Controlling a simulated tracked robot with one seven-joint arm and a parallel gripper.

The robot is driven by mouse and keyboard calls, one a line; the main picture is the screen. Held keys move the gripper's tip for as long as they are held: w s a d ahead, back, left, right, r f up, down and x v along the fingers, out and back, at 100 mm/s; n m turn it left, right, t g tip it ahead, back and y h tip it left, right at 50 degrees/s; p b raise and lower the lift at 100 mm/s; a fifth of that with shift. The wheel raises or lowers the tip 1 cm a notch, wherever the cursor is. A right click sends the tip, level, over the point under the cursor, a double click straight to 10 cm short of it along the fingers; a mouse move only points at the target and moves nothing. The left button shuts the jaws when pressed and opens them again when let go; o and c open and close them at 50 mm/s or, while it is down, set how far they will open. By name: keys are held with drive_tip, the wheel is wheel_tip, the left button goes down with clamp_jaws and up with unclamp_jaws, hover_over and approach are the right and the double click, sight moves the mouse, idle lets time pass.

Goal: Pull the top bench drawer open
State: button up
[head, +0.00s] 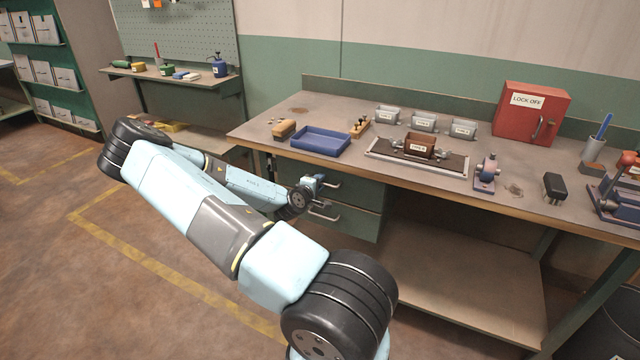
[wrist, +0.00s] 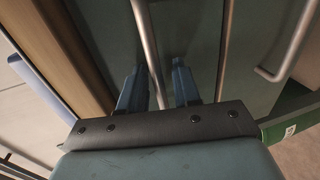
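The top bench drawer (head: 362,192) is a dark green front under the left part of the workbench, and it looks flush with the frame. Its metal bar handle (head: 331,184) also shows in the wrist view (wrist: 147,40). My gripper (head: 315,182) is at this handle, partly hidden by my arm in the head view. In the wrist view my gripper (wrist: 158,88) is open, with the bar running between its two blue fingers and a visible gap on each side. Whether the bar lies fully between the fingertips in depth is hard to tell.
The lower drawer's handle (head: 324,214) sits just below and shows at right in the wrist view (wrist: 288,45). The wooden bench edge (wrist: 62,50) runs close by on the left there. The bench (head: 290,108) holds a blue tray (head: 320,141), hoppers and a red box. Floor before the drawers is partly under my arm.

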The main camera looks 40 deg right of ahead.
drive_tip(key=shift+c, duration=0.4)
clamp_jaws()
